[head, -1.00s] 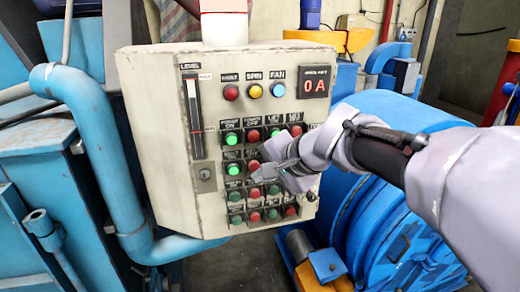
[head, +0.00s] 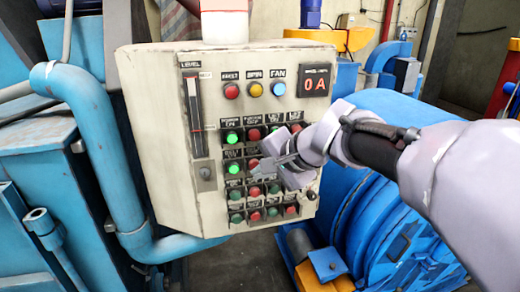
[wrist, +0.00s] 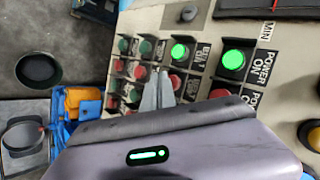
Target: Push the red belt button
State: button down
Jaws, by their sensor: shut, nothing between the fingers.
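The cream control panel (head: 165,100) carries rows of green and red buttons with small dark labels. A red button (head: 253,163) sits beside a lit green one (head: 233,168) in the second row; its label is too small to read surely. In the wrist view this red button (wrist: 175,81) is just right of the fingertips, under the lit green button (wrist: 179,51). My gripper (head: 257,177) is shut and empty, its tips close before the panel around the second and third rows. It also shows in the wrist view (wrist: 159,74). I cannot tell whether it touches anything.
Neighbouring red and green buttons (head: 236,194) crowd the tips. A blue pipe (head: 105,170) runs left; a blue drum machine (head: 370,220) stands right.

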jog(key=shift+w+a, duration=0.15)
jog(key=shift+w, duration=0.3)
dwell(0.4)
dwell(0.3)
jog(key=shift+s+d+b, duration=0.25)
jog(key=shift+s+b, duration=0.2)
jog(key=shift+s, duration=0.4)
jog(key=s+b, duration=0.1)
jog(key=s, duration=0.1)
jog(key=s+d, duration=0.1)
jog(key=s, duration=0.2)
jog(key=shift+d+b, duration=0.2)
jog(key=shift+b, duration=0.2)
jog(key=shift+w, duration=0.1)
